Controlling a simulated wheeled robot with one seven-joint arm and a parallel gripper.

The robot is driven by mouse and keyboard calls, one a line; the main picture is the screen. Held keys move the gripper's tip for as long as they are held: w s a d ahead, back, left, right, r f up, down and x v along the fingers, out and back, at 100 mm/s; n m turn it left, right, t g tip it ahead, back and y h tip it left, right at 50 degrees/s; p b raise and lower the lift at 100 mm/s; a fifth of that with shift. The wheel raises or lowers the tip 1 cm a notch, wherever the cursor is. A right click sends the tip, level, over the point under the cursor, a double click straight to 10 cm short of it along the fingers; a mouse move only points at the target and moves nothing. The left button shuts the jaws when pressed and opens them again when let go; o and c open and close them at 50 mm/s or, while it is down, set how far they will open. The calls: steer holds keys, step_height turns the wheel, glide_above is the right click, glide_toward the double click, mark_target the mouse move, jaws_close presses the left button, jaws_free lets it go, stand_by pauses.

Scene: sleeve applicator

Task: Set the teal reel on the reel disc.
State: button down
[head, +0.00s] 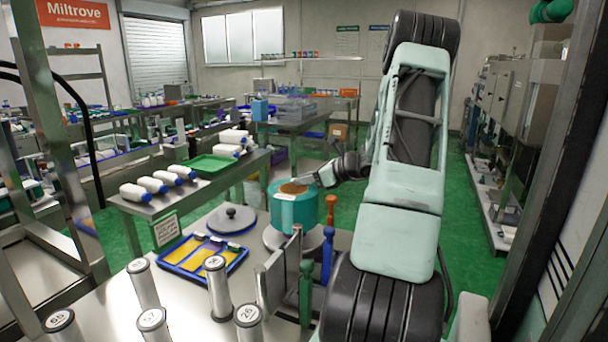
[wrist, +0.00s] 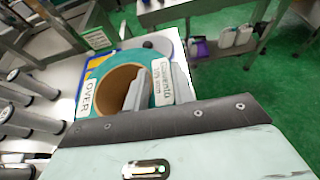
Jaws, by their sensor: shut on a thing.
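The teal reel (head: 295,214) is a thick upright roll with a brown core and a white label, in the middle of the head view. My gripper (head: 310,182) reaches it from the right at its top rim. In the wrist view my gripper (wrist: 157,82) is shut on the wall of the teal reel (wrist: 120,60), one finger inside the core and one outside. A grey round disc (head: 270,240) shows under the reel. The reel hides much of it, and I cannot tell whether they touch. A second grey disc with a dark knob (head: 232,219) lies to the left.
A blue tray with yellow sheets (head: 203,258) lies left of the reel. Green, blue and orange posts (head: 306,290) and metal plates (head: 275,285) stand close in front and right. Several numbered metal cylinders (head: 218,285) stand at the front. A shelf with white bottles (head: 190,190) is behind left.

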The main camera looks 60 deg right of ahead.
mark_target(305, 190)
steer(key=shift+f, duration=1.95)
steer(key=c, duration=1.2)
jaws_free()
steer(key=shift+f, duration=0.15)
steer(key=shift+o, duration=0.2)
steer(key=shift+s, duration=0.1)
steer(key=v, duration=1.2)
